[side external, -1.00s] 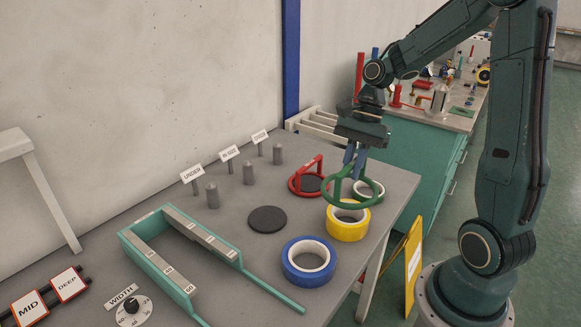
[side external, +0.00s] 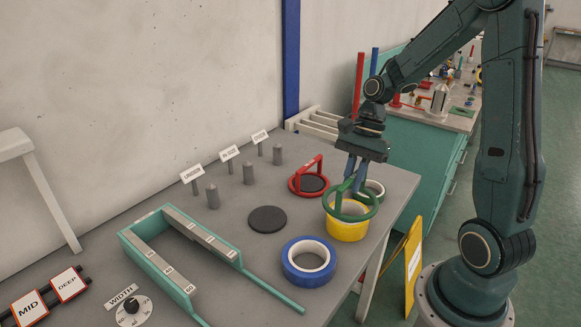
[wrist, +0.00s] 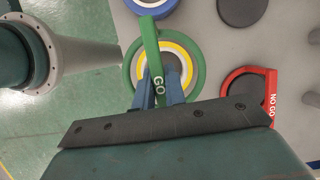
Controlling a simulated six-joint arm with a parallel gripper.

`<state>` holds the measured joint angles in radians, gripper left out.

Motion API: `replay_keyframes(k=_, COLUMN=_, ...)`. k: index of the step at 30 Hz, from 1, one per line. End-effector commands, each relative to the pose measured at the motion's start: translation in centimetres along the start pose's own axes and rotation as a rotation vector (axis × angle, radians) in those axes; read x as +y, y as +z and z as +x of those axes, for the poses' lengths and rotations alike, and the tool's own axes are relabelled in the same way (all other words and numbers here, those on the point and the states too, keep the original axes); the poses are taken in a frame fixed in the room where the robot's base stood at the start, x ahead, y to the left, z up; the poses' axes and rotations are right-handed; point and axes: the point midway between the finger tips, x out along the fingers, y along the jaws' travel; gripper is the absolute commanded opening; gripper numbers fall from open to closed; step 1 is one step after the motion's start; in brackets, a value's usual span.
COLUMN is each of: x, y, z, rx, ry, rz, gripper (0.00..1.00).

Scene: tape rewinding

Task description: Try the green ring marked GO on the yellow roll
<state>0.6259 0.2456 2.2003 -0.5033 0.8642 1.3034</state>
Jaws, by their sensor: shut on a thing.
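My gripper (side external: 355,178) is shut on the upright handle of the green ring (side external: 327,207), which is marked GO in the wrist view (wrist: 153,55). The ring is roughly level at the top of the yellow roll (side external: 346,231). In the wrist view the yellow roll (wrist: 188,52) shows inside the ring's opening, nearly centred. I cannot tell whether the ring touches the roll or sits just above its top edge. The roll stands flat on the grey table (side external: 235,285).
A red ring marked NO GO (wrist: 228,88) lies left of the yellow roll in the side view. A black disc (side external: 267,219), grey pegs (side external: 249,173) and a green fork gauge (side external: 160,267) stand further left.

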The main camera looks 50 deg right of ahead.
Motion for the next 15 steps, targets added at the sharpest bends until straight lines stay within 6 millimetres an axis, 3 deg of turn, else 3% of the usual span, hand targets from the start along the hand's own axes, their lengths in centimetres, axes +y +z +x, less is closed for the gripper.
replay_keyframes(k=15, x=0.0, y=-0.6, z=1.6, rx=0.000, ry=0.001, rz=0.000, gripper=0.00)
